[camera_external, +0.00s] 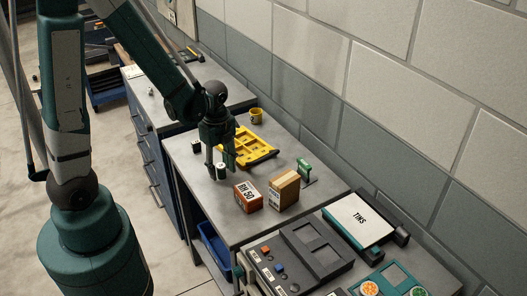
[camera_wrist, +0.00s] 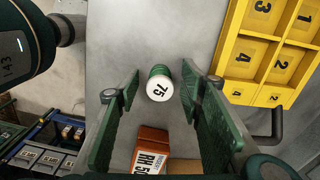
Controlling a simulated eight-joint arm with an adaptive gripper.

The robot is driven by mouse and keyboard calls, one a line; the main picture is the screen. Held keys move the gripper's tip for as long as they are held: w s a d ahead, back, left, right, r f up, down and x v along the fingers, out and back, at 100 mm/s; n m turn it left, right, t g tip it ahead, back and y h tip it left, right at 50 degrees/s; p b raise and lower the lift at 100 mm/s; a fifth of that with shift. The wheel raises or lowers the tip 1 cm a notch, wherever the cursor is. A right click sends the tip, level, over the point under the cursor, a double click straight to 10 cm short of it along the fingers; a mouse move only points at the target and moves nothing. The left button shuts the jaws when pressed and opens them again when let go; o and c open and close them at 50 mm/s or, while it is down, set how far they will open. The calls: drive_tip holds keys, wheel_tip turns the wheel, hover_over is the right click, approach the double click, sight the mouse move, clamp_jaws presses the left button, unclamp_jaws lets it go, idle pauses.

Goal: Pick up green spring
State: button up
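A small green cylinder with a white end marked 75, which I take for the green spring (camera_wrist: 160,85), stands on the grey bench top. In the wrist view it lies between the two fingertips of my gripper (camera_wrist: 159,86), with visible gaps on both sides. My gripper is open and points down. In the external view my gripper (camera_external: 220,166) is over the near part of the bench, with the small cylinder (camera_external: 221,174) at its fingertips. I cannot tell how far the tips are above the bench. Coils are too small to make out.
An orange box (camera_external: 248,196) marked RH 50 and a tan box (camera_external: 284,189) stand close by. A yellow tray (camera_wrist: 232,50) with numbered compartments lies to the right in the wrist view. A green-topped tool (camera_external: 304,168) and yellow mug (camera_external: 256,116) are farther off. Another small cylinder (camera_external: 196,146) stands behind.

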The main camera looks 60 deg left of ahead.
sight(221, 165)
drive_tip(key=shift+c, duration=0.5)
drive_tip(key=c, duration=0.9)
drive_tip(key=shift+r, duration=0.15)
drive_tip(key=shift+r+p, duration=0.85)
drive_tip(key=shift+r, duration=4.05)
